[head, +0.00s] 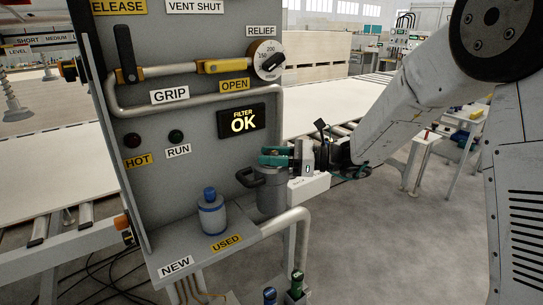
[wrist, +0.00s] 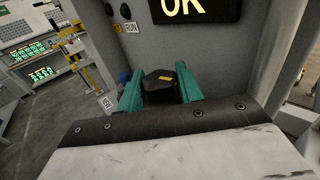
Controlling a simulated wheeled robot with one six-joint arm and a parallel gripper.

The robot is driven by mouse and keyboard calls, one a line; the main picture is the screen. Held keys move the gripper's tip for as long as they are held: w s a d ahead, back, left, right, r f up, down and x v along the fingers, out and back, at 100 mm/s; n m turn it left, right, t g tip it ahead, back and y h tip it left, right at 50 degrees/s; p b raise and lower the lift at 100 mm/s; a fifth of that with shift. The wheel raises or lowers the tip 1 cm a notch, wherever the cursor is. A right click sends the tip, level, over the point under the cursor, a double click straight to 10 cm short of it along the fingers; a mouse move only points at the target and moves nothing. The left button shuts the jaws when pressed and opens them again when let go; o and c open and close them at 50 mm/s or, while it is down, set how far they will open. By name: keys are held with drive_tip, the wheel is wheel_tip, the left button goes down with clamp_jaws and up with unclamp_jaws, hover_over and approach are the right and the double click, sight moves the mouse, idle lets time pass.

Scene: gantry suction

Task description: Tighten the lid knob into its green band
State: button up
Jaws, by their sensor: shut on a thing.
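The lid knob (wrist: 160,88) is dark with a yellow mark on top, seen between the two teal fingers in the wrist view. My gripper (wrist: 160,76) is shut on the knob from both sides. In the head view, my gripper (head: 275,157) sits on top of the grey canister (head: 270,196), which has a black side handle. The fingers hide most of the knob there. I cannot make out the green band in either view. A lit display (head: 242,121) above reads "FILTER OK".
A grey cartridge with a blue cap (head: 212,214) stands on the shelf (head: 190,250) left of the canister. A bent pipe (head: 290,222) runs beside the canister at right. The panel (head: 190,125) with valve handles and a relief dial (head: 267,60) rises behind.

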drive_tip(key=shift+t, duration=0.3)
drive_tip(key=m+t+h, duration=0.1)
drive_tip(key=m+t, duration=0.1)
drive_tip(key=t, duration=0.1)
drive_tip(key=shift+m+t, duration=0.3)
drive_tip(key=shift+m, duration=0.1)
drive_tip(key=shift+m+t+h, duration=1.1)
drive_tip(key=shift+m+t, duration=0.4)
drive_tip(key=shift+t, duration=0.6)
drive_tip(key=o, duration=1)
drive_tip(key=shift+c, duration=0.2)
drive_tip(key=v, duration=0.7)
drive_tip(key=shift+s+d, duration=0.2)
drive_tip(key=shift+s, duration=0.15)
